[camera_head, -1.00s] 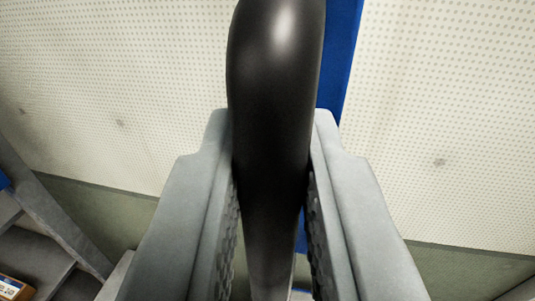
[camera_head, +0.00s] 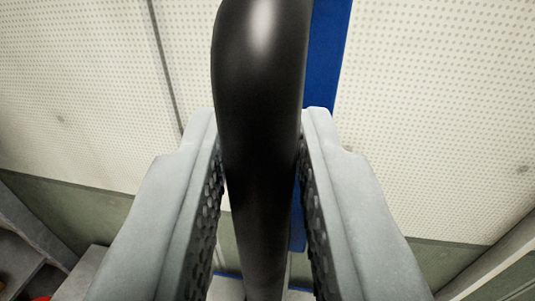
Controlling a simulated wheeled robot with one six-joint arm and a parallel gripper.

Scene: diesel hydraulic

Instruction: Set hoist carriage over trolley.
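A thick, glossy black curved bar (camera_head: 262,110) runs down the middle of the camera view, between the two grey fingers of my gripper (camera_head: 258,120). The fingers stand on either side of the bar. A narrow gap shows between the right finger's textured pad and the bar lower down, and a thin gap shows at the left, so the fingers look slightly open around it. What the bar is attached to is out of view. I cannot make out the hoist carriage or the trolley.
A blue upright strip (camera_head: 326,55) stands behind the bar. Pale perforated wall panels (camera_head: 430,100) fill the background, with a darker green-grey band (camera_head: 95,208) below. Grey shelf-like structures (camera_head: 30,230) and a small red patch (camera_head: 42,298) are at lower left.

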